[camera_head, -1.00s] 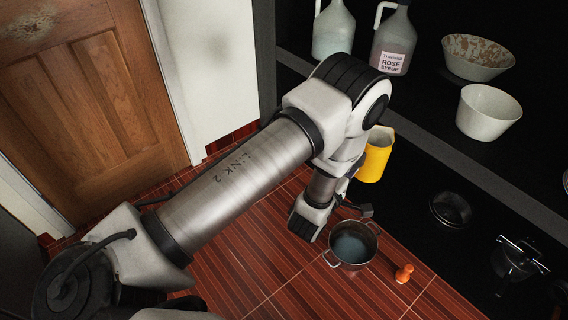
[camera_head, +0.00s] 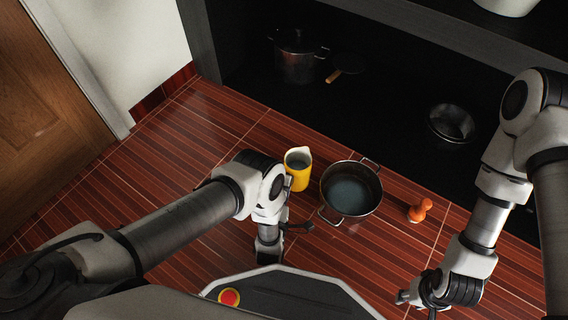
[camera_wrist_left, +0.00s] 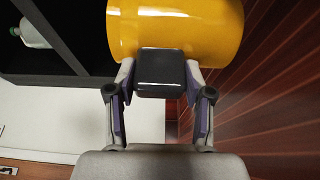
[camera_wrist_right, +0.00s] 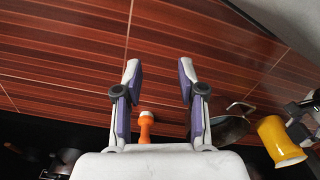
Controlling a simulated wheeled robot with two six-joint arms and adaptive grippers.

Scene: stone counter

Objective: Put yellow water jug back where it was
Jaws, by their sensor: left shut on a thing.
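The yellow water jug (camera_head: 298,173) is just left of the metal pot (camera_head: 349,190) in the head view; whether its base touches the surface I cannot tell. My left gripper (camera_head: 285,222) is at the jug's near side, and in the left wrist view (camera_wrist_left: 160,75) its fingers are shut on the jug (camera_wrist_left: 175,28). The jug also shows at the right of the right wrist view (camera_wrist_right: 278,142). My right gripper (camera_head: 424,301) is apart from the jug at the lower right, and in its wrist view (camera_wrist_right: 159,72) its fingers are open and empty.
The pot holds bluish liquid. An orange shaker-like object (camera_head: 419,210) stands right of it. The dark shelf behind holds a lidded pot (camera_head: 298,62), a wooden-handled pan (camera_head: 346,66) and a dark bowl (camera_head: 451,123). Red tiles left of the jug (camera_head: 190,150) are clear.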

